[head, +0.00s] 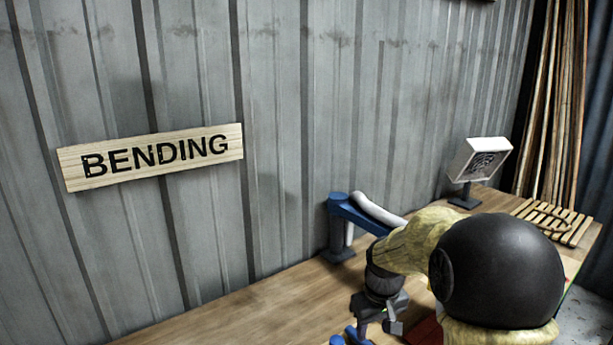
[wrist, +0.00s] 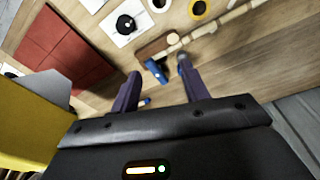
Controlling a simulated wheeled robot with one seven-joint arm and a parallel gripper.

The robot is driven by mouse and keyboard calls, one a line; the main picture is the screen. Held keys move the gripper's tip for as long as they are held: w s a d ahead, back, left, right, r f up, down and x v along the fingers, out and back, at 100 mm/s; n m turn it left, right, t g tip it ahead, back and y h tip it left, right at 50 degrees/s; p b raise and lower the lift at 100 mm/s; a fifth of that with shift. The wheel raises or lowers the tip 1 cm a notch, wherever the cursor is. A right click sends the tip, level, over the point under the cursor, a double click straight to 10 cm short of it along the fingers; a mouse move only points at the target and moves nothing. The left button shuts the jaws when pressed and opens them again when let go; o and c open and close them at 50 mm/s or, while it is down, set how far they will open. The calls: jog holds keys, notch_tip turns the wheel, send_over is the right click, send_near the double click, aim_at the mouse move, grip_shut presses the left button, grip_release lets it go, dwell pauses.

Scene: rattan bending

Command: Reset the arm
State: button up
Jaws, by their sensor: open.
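My gripper (wrist: 158,85) is open in the wrist view, its two dark purple fingers spread apart with nothing between them. Beyond the fingertips are a small brown block (wrist: 154,46) and a blue piece (wrist: 158,70) on the wooden workbench (wrist: 225,65). A light cane pole (wrist: 228,24) runs past the right finger; I cannot tell whether they touch. In the head view my gripper (head: 378,318) hangs above the bench at the bottom, partly hidden by my arm, which has a yellowish cover and a large black round joint.
A blue stand (head: 340,228) with a pale padded arm stands by the metal wall. A white fan or heater (head: 478,160), a slatted rack (head: 552,220) and tall rattan poles (head: 553,95) are at the right. A red mat (wrist: 60,50) lies on the bench. The left bench top is clear.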

jog(key=s+f+m+t, duration=0.1)
jog(key=s+f+m, duration=0.1)
jog(key=s, duration=1.4)
jog(key=shift+s+d+f+m, duration=0.2)
jog(key=shift+f+m, duration=0.2)
jog(key=shift+m, duration=0.3)
